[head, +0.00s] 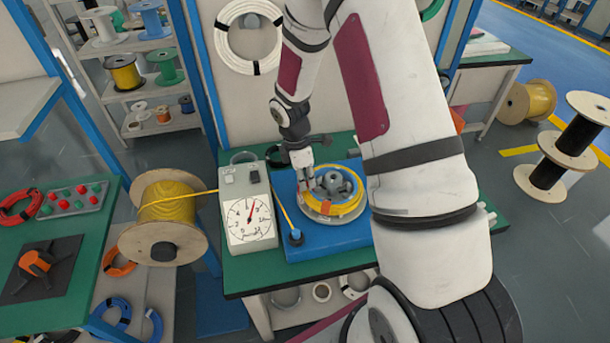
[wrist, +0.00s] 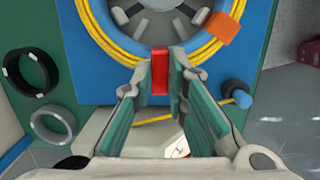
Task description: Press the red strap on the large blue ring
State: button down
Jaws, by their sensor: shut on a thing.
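My gripper (wrist: 160,75) is shut on the red strap (wrist: 160,73), a small upright red block between its fingertips in the wrist view. The strap is at the near edge of the blue ring (wrist: 119,42), which lies with yellow cable (wrist: 100,35) in a round coil. Whether the strap touches the ring cannot be told. An orange strap (wrist: 222,28) sits on the coil to the right. In the head view, my gripper (head: 307,186) is at the left side of the coil (head: 345,208); the fingertips are small there.
The coil sits on a blue base (head: 330,240) on a green table. A dial meter (head: 248,215) stands left of it, and a blue-capped post (head: 296,235) stands in front. A yellow cable spool (head: 170,205) is farther left. Black and grey rings (wrist: 30,80) lie beside the base.

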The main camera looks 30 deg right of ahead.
jog(key=shift+f, duration=0.75)
dwell(1.3)
jog(key=c, duration=1.5)
grip_release()
jog(key=shift+r+p, duration=1.15)
jog(key=shift+r, duration=2.9)
